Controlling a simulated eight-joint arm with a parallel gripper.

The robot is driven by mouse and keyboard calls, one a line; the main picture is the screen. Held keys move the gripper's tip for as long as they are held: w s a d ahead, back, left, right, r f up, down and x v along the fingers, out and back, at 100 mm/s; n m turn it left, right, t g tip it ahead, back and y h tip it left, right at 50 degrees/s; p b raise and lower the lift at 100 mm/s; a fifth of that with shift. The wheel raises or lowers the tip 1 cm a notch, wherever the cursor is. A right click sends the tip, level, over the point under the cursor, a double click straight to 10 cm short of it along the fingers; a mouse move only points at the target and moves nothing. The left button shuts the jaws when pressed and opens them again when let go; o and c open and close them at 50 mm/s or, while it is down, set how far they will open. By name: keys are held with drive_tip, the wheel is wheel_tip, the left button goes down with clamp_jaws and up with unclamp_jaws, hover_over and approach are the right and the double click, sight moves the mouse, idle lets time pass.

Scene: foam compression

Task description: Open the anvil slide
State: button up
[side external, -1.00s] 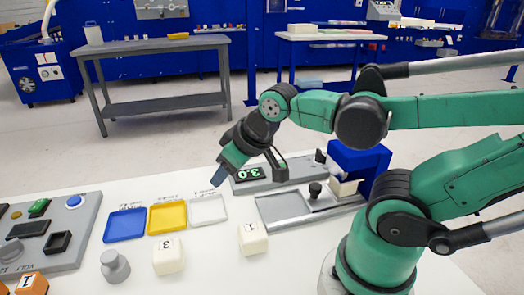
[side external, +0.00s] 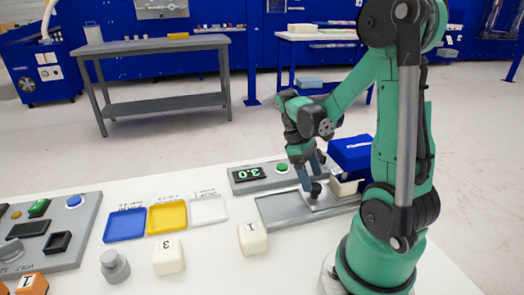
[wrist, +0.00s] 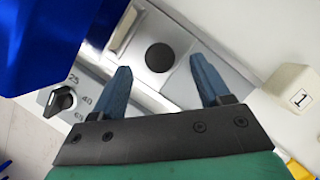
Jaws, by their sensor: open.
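The anvil slide (side external: 322,202) is a light grey plate with a round black knob (side external: 316,189) on top, set in a grey track (side external: 280,209) beside the blue press housing (side external: 351,153). A cream foam block (side external: 345,186) sits by the housing. My gripper (side external: 308,184) is open and points down at the knob. In the wrist view the knob (wrist: 159,57) lies between the lines of the two blue fingers, slightly beyond their tips; I cannot tell whether they touch it. The blue housing (wrist: 45,40) fills the upper left there.
A display reading 3.0 (side external: 249,174) and a green button (side external: 282,167) sit behind the track. Foam blocks marked 3 (side external: 168,257) and 1 (side external: 252,239) stand in front. Blue (side external: 125,225), yellow (side external: 167,216) and white (side external: 208,210) trays lie left. A dial (wrist: 62,98) shows in the wrist view.

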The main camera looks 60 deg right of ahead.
sight(314, 185)
drive_tip(key=shift+x, duration=1.65)
clamp_jaws()
